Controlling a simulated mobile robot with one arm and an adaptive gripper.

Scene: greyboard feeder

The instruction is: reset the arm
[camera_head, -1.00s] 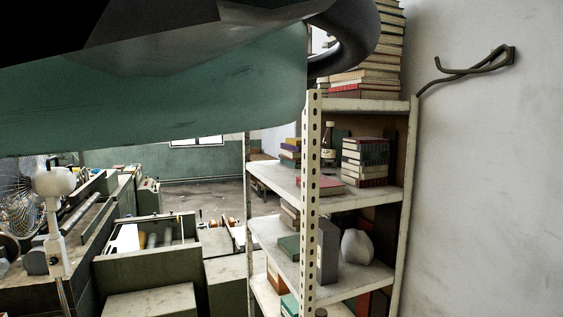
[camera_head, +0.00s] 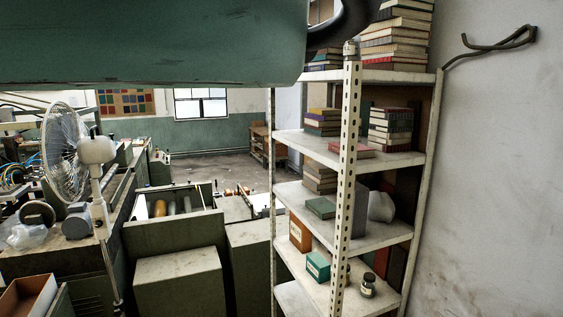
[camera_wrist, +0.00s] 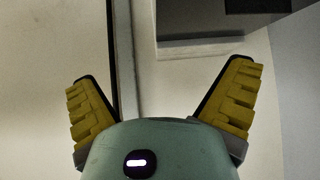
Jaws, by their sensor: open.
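My gripper (camera_wrist: 162,75) shows in the wrist view. Its two yellow ridged fingers are spread wide apart, with nothing between them. The green housing with a small lit slot sits below and between them. Behind the fingers are pale surfaces, a dark vertical strip and a dark box shape at the top. The gripper does not show in the head view, where a large green part of my arm covers the top left.
A metal shelf rack (camera_head: 349,165) with books (camera_head: 390,127), boxes and a jar (camera_head: 367,285) stands close on the right. A bent hook (camera_head: 500,44) is on the wall. A fan (camera_head: 66,152) and green machines (camera_head: 175,245) fill the left. Open floor (camera_head: 205,174) lies behind.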

